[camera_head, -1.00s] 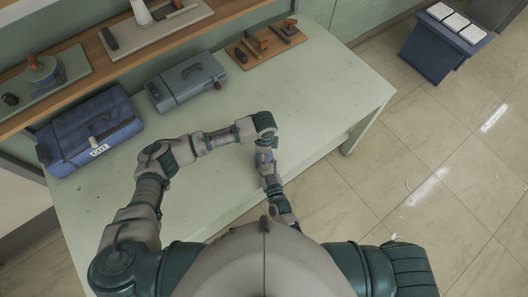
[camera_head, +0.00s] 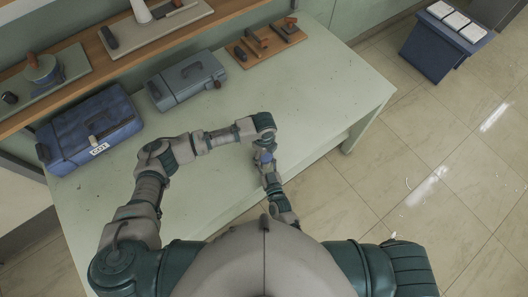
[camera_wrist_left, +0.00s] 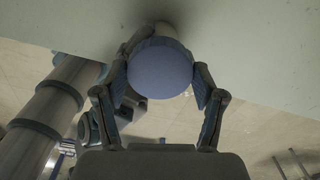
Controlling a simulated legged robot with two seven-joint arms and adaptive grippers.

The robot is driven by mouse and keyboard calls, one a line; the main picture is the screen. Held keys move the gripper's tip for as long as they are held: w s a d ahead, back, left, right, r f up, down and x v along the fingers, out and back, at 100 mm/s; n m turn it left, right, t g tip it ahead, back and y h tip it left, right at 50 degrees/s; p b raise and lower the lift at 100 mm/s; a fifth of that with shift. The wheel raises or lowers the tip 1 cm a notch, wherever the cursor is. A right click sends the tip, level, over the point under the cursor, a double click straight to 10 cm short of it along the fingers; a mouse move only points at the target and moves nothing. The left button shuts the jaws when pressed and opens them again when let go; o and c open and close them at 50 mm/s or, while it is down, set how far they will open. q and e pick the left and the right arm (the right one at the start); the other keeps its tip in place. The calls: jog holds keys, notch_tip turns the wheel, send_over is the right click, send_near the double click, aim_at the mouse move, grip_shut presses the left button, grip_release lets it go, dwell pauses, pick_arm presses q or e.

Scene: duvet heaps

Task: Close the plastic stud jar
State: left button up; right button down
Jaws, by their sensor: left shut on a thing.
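The round blue lid (camera_wrist_left: 160,68) fills the middle of the left wrist view. Part of a pale body (camera_wrist_left: 172,32) shows just behind it, probably the jar, mostly hidden. My left gripper (camera_wrist_left: 158,78) is shut on the lid, one finger on each side. In the head view my left gripper (camera_head: 264,144) points down at the table's front edge, with a small patch of blue lid (camera_head: 265,156) below it. My right arm reaches up from below to the same spot. My right gripper (camera_head: 267,168) is largely hidden there, and its fingers cannot be made out.
A blue case (camera_head: 95,128) and a grey case (camera_head: 188,80) stand at the table's back left. A brown board with tools (camera_head: 265,42) lies at the back. The table's right part (camera_head: 320,90) is clear. A blue stand (camera_head: 440,50) is on the floor at far right.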

pick_arm(q)
jog(key=m, duration=0.5)
jog(key=shift+m, duration=0.3)
jog(key=m, duration=0.2)
jog(key=shift+m, duration=0.4)
jog(key=m, duration=0.5)
jog(key=shift+w, duration=0.1)
jog(key=m, duration=1)
jog(key=shift+w+m, duration=0.1)
jog(key=shift+m, duration=0.3)
jog(key=o, duration=0.8)
jog(key=shift+c, duration=0.2)
jog(key=shift+r, duration=0.1)
